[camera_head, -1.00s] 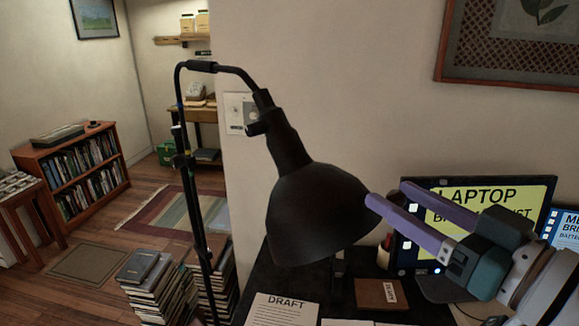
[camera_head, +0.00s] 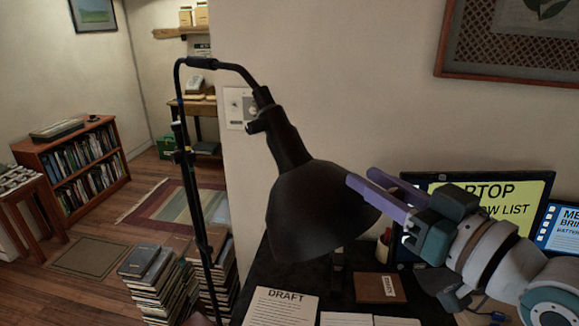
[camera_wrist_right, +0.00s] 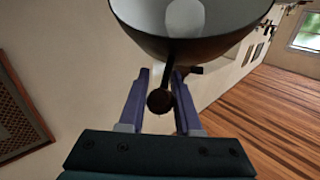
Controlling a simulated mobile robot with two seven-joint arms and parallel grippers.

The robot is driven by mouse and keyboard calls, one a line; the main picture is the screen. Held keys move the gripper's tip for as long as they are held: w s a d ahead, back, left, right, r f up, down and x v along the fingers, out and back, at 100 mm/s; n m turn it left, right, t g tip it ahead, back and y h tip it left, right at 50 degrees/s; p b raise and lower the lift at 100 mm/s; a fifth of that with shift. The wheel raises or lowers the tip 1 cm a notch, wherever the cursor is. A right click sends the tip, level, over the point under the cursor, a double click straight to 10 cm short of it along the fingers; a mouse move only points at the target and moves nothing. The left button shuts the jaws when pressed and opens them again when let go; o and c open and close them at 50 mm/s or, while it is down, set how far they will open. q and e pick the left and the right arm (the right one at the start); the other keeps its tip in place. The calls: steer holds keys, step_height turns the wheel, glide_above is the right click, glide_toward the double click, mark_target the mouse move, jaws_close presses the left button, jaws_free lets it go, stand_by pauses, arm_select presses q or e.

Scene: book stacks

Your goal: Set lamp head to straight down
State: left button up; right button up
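The black floor lamp's head (camera_head: 318,208) hangs from a curved neck at centre in the head view, tilted with its opening facing down and to the right. The wrist view shows its pale inside and bulb (camera_wrist_right: 185,18). A thin rod with a dark round knob (camera_wrist_right: 160,101) comes from the head toward my right gripper. My right gripper (camera_head: 363,178) has purple fingers at the right side of the lamp head. Its fingers (camera_wrist_right: 160,75) are apart, with the knob between them and slim gaps on both sides. My left gripper is out of view.
A black desk (camera_head: 268,280) below holds a DRAFT paper (camera_head: 283,308), a brown box (camera_head: 378,289) and a laptop screen (camera_head: 495,205) behind my right arm. Book stacks (camera_head: 160,285) stand by the lamp pole (camera_head: 192,200). The wall is behind the lamp.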

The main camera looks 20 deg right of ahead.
jaws_close()
stand_by(0.9)
